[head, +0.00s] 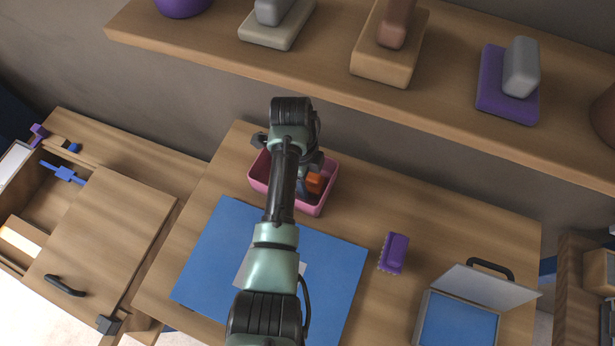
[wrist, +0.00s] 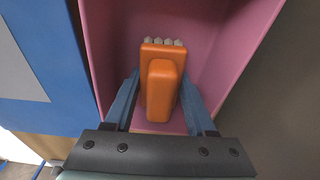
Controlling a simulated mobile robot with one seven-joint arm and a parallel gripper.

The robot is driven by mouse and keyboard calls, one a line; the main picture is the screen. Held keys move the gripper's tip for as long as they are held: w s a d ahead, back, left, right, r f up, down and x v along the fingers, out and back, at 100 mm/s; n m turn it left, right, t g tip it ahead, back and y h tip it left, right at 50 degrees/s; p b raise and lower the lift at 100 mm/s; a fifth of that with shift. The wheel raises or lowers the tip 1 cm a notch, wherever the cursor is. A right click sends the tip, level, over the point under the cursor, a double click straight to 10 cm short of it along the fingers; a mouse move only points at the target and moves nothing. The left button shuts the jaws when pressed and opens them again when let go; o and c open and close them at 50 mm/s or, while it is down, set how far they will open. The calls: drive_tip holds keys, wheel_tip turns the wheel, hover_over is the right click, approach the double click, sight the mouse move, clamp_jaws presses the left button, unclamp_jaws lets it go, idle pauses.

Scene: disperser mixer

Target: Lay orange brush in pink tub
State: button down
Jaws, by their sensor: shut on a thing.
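The pink tub (head: 319,207) stands on the table behind the blue mat, partly hidden by my arm. Its pink walls (wrist: 97,50) surround the brush in the wrist view. The orange brush (wrist: 162,88) has a raised orange handle and a row of pale bristle tufts at its far end. It also shows at the right side of the tub in the head view (head: 315,183). My gripper (wrist: 160,100) is shut on the orange brush, one blue finger on each side, inside the tub's outline. I cannot tell whether the brush touches the tub floor.
A blue mat (head: 210,265) lies in front of the tub. A purple brush (head: 393,253) and an open case (head: 458,318) are to the right. A shelf (head: 330,85) with several brushes runs above the back. An open drawer unit (head: 100,235) stands left.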

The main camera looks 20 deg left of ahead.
drive_tip(key=shift+f, duration=0.1)
drive_tip(key=shift+c, duration=1.1)
unclamp_jaws()
drive_tip(key=shift+a+r, duration=0.25)
drive_tip(key=shift+r, duration=1.7)
drive_tip(key=shift+a+r, duration=0.2)
drive_tip(key=shift+r, duration=1.7)
